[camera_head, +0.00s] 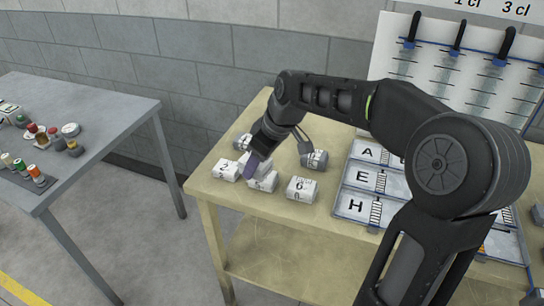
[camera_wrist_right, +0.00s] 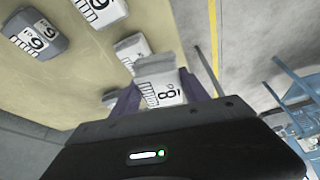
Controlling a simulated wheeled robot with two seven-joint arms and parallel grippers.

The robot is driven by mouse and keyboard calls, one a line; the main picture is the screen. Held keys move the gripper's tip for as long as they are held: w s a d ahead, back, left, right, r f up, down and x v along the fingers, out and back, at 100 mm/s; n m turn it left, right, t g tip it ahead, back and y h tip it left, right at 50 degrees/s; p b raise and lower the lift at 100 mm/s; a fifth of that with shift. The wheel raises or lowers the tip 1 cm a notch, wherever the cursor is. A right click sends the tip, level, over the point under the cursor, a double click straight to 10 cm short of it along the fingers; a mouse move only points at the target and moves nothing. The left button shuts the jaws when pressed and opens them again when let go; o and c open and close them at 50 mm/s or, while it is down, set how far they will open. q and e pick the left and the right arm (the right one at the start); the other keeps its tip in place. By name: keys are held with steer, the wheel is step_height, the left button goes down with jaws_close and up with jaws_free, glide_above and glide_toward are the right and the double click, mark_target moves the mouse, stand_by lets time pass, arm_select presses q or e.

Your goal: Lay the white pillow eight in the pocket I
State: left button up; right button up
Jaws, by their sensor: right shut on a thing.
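The white pillow eight (camera_wrist_right: 160,72) is between the fingers of my right gripper (camera_wrist_right: 158,92) in the right wrist view, its 8 facing the camera. In the head view this gripper (camera_head: 259,162) is low over the pale table among the pillows, shut on the white pillow, which is partly hidden by the fingers. The lettered tray (camera_head: 340,206) lies to the right, with A, E and H labels readable. No label I is readable; my right arm covers much of the tray. My left gripper is not in view.
White pillows (camera_head: 225,170) (camera_head: 302,189) and a grey pillow (camera_head: 316,160) lie close around the gripper. A panel with black hooks (camera_head: 455,60) stands behind the tray. A grey table (camera_head: 95,125) with small items is at the left, across a floor gap.

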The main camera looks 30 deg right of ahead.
steer(key=w+a+f+m+h, duration=0.1)
steer(key=w+a+f+m, duration=0.1)
steer(key=a, duration=0.4)
steer(key=w+a+f+m+h, duration=0.1)
steer(key=w+a+f+m, duration=0.2)
steer(key=a, duration=0.3)
steer(key=shift+w+a, duration=0.25)
steer(key=shift+w, duration=0.4)
steer(key=shift+f, duration=0.1)
steer(key=shift+s+d, duration=0.1)
